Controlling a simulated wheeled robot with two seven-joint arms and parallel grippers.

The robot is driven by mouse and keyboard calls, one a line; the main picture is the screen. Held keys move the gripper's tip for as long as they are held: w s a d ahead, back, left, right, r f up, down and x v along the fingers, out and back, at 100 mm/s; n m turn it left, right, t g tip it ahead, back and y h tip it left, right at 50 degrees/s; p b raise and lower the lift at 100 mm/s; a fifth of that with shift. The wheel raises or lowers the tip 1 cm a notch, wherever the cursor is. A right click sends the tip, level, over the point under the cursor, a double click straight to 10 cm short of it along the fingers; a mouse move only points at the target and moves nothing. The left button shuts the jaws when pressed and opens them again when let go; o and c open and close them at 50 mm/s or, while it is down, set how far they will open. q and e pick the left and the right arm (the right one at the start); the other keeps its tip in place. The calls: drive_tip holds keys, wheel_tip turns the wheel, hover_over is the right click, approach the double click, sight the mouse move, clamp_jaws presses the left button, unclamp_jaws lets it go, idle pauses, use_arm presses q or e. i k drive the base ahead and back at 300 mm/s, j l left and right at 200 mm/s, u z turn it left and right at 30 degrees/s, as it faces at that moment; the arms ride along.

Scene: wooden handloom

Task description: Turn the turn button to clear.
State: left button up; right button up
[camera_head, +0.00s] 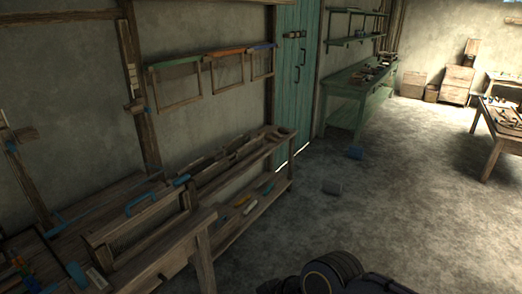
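I cannot make out a turn button for certain. A small latch-like fitting (294,34) sits high on the teal door (292,80) at the back wall, with dark handles below it. A small pale and brown fitting (134,105) is on the wooden post (131,60) at the left. Both are too small to tell how they are turned. Dark rounded links of my own arm show at the bottom edge, right of the middle. No fingertips of either gripper are in view.
A wooden bench frame (205,260) with blue-handled tools runs along the left wall. Three frames with green, orange and blue tops (212,75) hang above it. A green workbench (345,115) stands beyond the door.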

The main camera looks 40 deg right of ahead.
sight(179, 181)
drive_tip(key=i+l+z, duration=0.6)
drive_tip(key=i+z, duration=0.15)
drive_tip(key=z, duration=0.15)
drive_tip(key=i+l, duration=0.1)
drive_tip(key=i, duration=0.3)
drive_tip(key=i+l+z, duration=0.1)
drive_tip(key=i, duration=0.3)
